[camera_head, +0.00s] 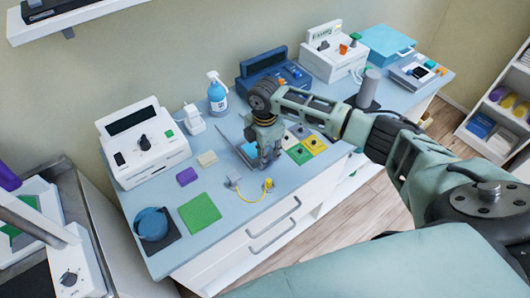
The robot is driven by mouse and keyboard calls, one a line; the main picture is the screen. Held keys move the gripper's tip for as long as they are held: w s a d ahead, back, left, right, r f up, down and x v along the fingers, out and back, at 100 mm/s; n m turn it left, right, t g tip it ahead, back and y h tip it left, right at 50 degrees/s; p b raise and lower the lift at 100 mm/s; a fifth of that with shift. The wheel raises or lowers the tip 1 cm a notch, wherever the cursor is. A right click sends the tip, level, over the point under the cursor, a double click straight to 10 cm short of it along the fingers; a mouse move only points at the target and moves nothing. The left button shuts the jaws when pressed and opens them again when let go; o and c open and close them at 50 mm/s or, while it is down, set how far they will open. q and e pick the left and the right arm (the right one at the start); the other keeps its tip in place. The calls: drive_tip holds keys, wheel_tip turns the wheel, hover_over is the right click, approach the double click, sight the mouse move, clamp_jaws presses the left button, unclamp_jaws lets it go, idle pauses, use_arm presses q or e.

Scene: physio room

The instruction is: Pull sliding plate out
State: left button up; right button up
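My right gripper (266,160) points down over the middle of the blue bench top (225,195). Its fingers are small and seen from above, so I cannot tell whether they are open or shut, or whether they touch anything. A flat grey-blue plate-like piece with a thin metal edge (236,150) lies just left of the fingers. It looks like the sliding plate, but the gripper hides its right part. Coloured tiles with dark knobs (300,153) lie right of the gripper. My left gripper is not in view.
A white device (148,150) and a spray bottle (217,95) stand behind left. A blue device (275,75) and a white device (330,58) stand behind right.

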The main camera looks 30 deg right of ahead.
drive_tip(key=shift+a+r, duration=0.1)
drive_tip(key=shift+r, duration=0.4)
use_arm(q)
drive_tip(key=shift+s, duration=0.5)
use_arm(e)
wheel_tip(320, 180, up, 11)
